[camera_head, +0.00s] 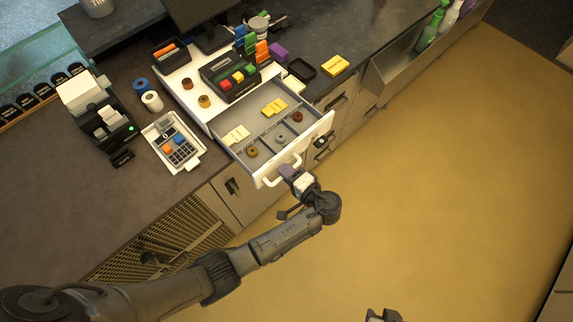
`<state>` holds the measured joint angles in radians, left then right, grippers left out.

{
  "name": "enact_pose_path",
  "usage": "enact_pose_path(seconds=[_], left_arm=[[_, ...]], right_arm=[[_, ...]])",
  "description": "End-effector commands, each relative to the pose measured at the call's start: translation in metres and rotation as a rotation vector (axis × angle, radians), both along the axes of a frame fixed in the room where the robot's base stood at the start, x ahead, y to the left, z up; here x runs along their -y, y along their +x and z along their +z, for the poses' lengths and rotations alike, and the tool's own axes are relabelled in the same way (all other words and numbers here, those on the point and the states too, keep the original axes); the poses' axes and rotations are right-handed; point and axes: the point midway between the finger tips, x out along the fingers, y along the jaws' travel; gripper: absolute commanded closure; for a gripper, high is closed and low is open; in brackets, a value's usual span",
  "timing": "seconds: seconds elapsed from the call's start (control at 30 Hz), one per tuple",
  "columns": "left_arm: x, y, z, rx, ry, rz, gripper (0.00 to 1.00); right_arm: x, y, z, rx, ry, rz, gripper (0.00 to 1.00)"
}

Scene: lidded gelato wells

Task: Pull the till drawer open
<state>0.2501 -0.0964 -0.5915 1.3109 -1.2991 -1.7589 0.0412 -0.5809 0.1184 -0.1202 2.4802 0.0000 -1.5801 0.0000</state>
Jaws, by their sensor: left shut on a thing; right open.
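My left gripper (290,173) is shut on this handle, with the arm coming in from the lower left. The fingertips are partly hidden against the handle. My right gripper (383,316) shows only at the bottom edge, over the floor, open and away from the drawer.
A receipt printer (104,115) and a card terminal (176,147) stand on the counter left of the drawer. Lower cabinet fronts (240,195) run under the counter. The yellow floor (430,180) to the right is clear.

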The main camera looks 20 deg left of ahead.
Motion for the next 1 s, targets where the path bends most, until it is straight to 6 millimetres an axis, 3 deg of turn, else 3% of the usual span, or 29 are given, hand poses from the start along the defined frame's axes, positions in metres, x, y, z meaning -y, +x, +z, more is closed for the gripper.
enact_pose_path(seconds=[0.4, 0.43, 0.67, 1.0], left_arm=[[0.0009, -0.0011, 0.0003, 0.001, -0.001, 0.002, 1.00], [0.0008, -0.0011, 0.0003, 0.001, -0.001, 0.002, 0.84], [0.0006, -0.0011, 0.0001, 0.001, 0.000, 0.002, 0.62], [0.0046, -0.0029, 0.0013, 0.000, -0.001, 0.003, 0.61]], right_arm=[[-0.0009, 0.0001, 0.0006, 0.000, 0.003, -0.002, 0.57], [-0.0009, 0.0001, 0.0006, 0.000, 0.003, -0.002, 0.57], [0.0000, 0.0000, 0.0005, 0.000, 0.000, 0.000, 0.57], [0.0022, 0.0001, 0.0020, 0.000, -0.007, 0.004, 0.57]])
